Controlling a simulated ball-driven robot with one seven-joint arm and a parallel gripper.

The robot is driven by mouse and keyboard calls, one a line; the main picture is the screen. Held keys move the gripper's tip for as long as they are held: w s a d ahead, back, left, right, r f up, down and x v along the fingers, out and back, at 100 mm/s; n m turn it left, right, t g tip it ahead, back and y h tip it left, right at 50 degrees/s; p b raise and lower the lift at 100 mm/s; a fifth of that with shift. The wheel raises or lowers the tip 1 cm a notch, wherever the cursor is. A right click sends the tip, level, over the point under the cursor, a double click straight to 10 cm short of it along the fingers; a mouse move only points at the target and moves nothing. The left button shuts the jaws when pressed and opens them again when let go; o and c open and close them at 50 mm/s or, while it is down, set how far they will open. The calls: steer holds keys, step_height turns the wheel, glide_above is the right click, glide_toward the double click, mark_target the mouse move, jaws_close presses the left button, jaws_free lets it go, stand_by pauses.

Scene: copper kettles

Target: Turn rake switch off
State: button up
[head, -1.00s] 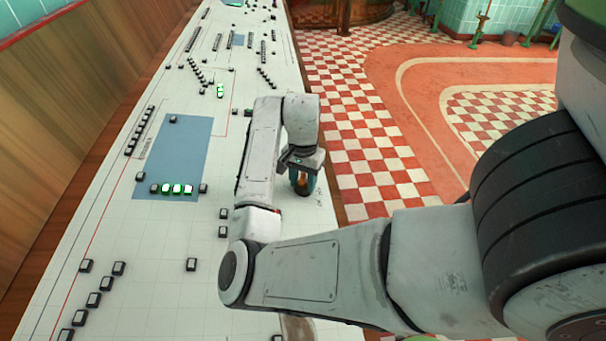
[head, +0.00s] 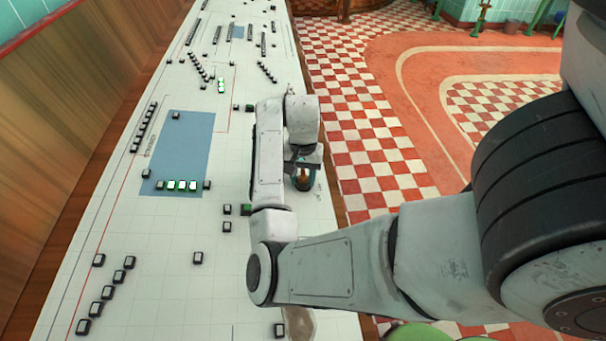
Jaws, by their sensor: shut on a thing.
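The rake switch (head: 303,183) is a small round dark, bluish knob with an orange-brown middle. It sits on the white panel (head: 240,290) near its right edge. My gripper (head: 305,168) points down at the end of my grey arm, right at the switch, and is shut on it. The fingers are small and partly hidden by the wrist, so the exact grip and the switch's setting cannot be read.
Small black-framed buttons dot the panel. A row with several lit green-white ones (head: 182,185) lies on a blue field (head: 181,135) to the left. A wooden wall (head: 60,130) borders the panel at left; checkered floor (head: 365,145) lies right.

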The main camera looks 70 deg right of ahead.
stand_by(0.3)
steer(key=o, duration=1.1)
steer(key=shift+c, duration=0.2)
steer(key=shift+r, duration=0.1)
step_height(320, 180, up, 11)
steer(key=shift+f+p, duration=0.15)
steer(key=shift+p, duration=0.8)
